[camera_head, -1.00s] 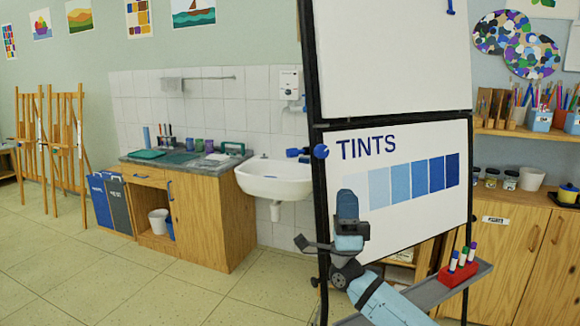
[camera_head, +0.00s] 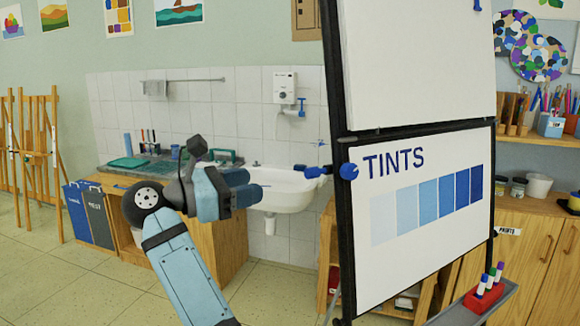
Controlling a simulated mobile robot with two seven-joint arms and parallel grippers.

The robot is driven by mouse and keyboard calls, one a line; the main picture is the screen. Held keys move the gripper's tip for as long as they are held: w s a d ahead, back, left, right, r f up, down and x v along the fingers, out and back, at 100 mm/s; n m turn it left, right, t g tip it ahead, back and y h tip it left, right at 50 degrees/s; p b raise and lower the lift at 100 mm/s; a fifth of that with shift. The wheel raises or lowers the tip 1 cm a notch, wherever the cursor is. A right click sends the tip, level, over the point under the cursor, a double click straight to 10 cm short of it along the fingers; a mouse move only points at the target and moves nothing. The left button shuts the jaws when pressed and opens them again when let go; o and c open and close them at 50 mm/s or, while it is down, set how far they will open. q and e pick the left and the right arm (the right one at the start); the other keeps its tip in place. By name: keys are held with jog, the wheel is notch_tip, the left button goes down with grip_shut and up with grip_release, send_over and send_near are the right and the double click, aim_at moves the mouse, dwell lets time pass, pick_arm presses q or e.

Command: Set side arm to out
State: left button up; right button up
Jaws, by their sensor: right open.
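The flip chart (camera_head: 430,262) stands at the centre right, with a black frame and a white sheet headed TINTS. A blue knob (camera_head: 348,171) is on its left frame post. The dark blue side arm (camera_head: 315,172) runs from this knob, sticking out to the left with a wider outer end. My right gripper (camera_head: 256,187) is open and empty, left of the side arm and apart from it in the picture. Its fingers point right, toward the side arm's outer end. My left gripper is not in view.
A white sink (camera_head: 290,192) is on the tiled wall behind my gripper and the side arm. A wooden cabinet (camera_head: 232,245) stands left of it. A red marker holder (camera_head: 484,298) sits on the chart's grey tray (camera_head: 505,301). Floor is clear at lower left.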

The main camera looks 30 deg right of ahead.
aim_at(302, 174)
jog(key=d, duration=0.8)
jog(key=s+d+p, duration=0.1)
jog(key=d, duration=0.3)
jog(key=shift+d+r, duration=0.25)
jog(key=shift+d, duration=0.55)
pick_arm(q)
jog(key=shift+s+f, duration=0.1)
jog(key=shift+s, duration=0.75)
pick_arm(e)
grip_shut()
